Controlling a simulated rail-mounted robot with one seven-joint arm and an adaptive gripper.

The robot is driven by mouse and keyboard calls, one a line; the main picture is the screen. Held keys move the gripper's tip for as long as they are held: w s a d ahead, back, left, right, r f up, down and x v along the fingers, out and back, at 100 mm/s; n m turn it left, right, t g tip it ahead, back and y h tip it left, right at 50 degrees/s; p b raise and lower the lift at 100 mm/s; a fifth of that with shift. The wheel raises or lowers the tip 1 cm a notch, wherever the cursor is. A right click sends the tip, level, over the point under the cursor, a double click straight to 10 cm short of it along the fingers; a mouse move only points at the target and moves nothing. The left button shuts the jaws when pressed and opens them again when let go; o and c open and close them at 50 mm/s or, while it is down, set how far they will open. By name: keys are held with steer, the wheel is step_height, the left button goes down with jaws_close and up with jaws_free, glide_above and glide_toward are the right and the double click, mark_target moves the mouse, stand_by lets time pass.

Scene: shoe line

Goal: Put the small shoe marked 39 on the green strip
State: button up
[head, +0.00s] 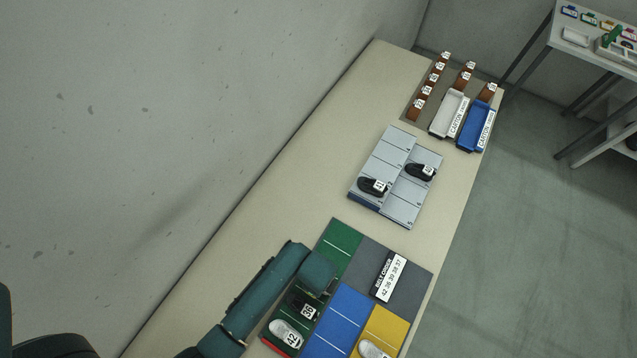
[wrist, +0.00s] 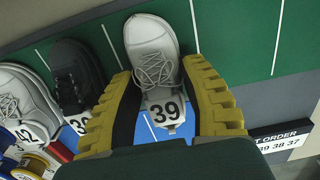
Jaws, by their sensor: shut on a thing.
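The white-grey shoe with the 39 tag (wrist: 153,48) is between the yellow finger pads of my gripper (wrist: 158,72), which is shut on it. Its toe points up the wrist view over the green strip (wrist: 228,30); I cannot tell whether its sole touches the strip. In the head view my arm hides this shoe, and the green strip (head: 341,238) shows on both sides of my gripper (head: 322,287). On the strip beside it stand a black shoe (wrist: 74,72), its tag partly covered, and a grey shoe marked 42 (wrist: 22,95).
A set order card (head: 391,277) lies on the grey panel right of the strip. A blue strip (head: 335,322) and a yellow strip (head: 385,326) with a white shoe lie alongside. Farther back stand a grey rack (head: 392,150) with two black shoes and white and blue carton trays (head: 475,125).

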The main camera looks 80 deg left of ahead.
steer(key=shift+f, duration=0.1)
steer(key=o, duration=1.1)
step_height(320, 180, up, 12)
steer(key=p, duration=0.1)
steer(key=shift+r+p, duration=0.2)
steer(key=shift+p, duration=0.2)
